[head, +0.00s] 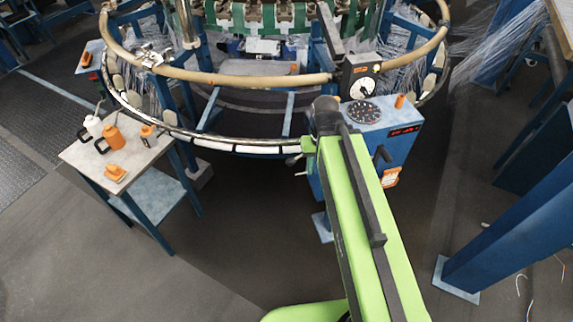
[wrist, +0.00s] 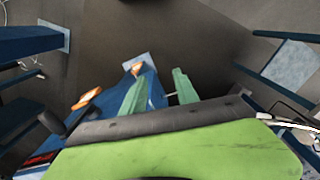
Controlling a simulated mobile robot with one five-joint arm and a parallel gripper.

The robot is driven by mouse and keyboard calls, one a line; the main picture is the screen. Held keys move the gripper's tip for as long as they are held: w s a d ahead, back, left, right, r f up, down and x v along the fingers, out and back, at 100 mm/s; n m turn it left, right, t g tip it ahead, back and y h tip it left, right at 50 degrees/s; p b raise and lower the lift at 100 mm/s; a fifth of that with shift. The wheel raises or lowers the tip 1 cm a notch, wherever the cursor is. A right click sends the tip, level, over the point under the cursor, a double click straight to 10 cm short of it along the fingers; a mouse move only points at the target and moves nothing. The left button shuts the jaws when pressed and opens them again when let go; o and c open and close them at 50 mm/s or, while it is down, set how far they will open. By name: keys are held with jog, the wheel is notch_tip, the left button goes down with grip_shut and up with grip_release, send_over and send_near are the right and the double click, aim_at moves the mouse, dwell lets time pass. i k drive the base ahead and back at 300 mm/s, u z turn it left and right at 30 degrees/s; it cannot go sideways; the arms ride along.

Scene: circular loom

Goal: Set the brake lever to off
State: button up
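The blue control box (head: 398,140) stands under the loom ring, right of my arm. A black lever (head: 383,154) sticks out of its front; a black handle also shows in the wrist view (wrist: 52,122). I cannot tell for sure that this is the brake lever. My gripper (wrist: 158,88) is open, with two green fingers apart. The left finger overlaps the box's blue side in the wrist view. Nothing clear is held between the fingers. In the head view my arm hides most of the gripper and part of the box.
The box carries a round dial (head: 362,88), a black disc (head: 364,112) and a red display (head: 404,131). The loom ring (head: 240,147) curves behind. A side table (head: 150,150) with orange containers stands left. A blue post (head: 510,225) stands right. Floor between is clear.

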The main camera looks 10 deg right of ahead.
aim_at(290, 162)
jog(key=z, duration=0.15)
jog(key=k, duration=0.55)
jog(key=u, duration=2.45)
jog(key=k, duration=0.1)
jog(key=z, duration=0.5)
